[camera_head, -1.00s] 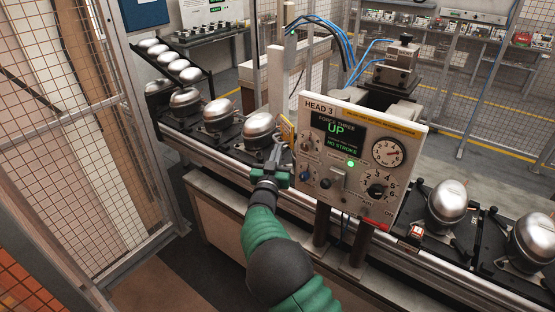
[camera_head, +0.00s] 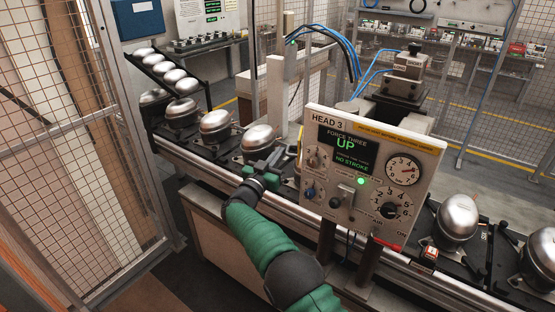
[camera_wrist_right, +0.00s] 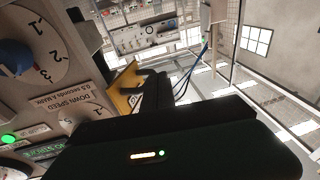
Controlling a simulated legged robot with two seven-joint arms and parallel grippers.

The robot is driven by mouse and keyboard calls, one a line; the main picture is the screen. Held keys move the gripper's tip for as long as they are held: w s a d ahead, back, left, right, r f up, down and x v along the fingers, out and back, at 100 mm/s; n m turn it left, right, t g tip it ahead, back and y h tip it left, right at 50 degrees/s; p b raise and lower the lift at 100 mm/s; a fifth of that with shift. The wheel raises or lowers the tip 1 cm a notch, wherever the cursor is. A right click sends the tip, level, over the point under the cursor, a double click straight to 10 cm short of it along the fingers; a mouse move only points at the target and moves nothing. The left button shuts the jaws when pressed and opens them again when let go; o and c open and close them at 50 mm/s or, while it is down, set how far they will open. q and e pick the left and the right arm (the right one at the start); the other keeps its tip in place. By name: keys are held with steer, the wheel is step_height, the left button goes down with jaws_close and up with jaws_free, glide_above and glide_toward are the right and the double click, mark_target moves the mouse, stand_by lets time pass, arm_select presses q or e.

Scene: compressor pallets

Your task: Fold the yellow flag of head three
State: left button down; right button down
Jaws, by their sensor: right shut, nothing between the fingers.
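The yellow flag (camera_head: 299,142) shows as a thin strip at the left edge of the head three panel (camera_head: 372,185), mostly hidden behind it. In the right wrist view the yellow flag (camera_wrist_right: 122,88) is a flat plate beside the panel's face, partly covered by a dark finger. My right gripper (camera_head: 275,158) is shut and empty, just left of the panel and in front of a silver compressor. In the wrist view its dark fingers reach up close to the flag; I cannot tell whether they touch. My left gripper is not in view.
Silver compressors (camera_head: 216,126) stand on dark pallets along the conveyor, left and right of the panel. The panel carries knobs, a gauge (camera_head: 403,169) and a screen reading "UP" and "NO STROKE". A mesh fence (camera_head: 70,150) stands at the left.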

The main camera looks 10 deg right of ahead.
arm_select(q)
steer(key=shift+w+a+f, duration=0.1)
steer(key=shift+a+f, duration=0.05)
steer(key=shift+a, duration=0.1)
arm_select(e)
steer(key=shift+w+d+f, duration=0.1)
steer(key=shift+w+d, duration=0.05)
steer(key=shift+w, duration=0.35)
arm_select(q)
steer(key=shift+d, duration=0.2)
arm_select(e)
steer(key=shift+d, duration=0.15)
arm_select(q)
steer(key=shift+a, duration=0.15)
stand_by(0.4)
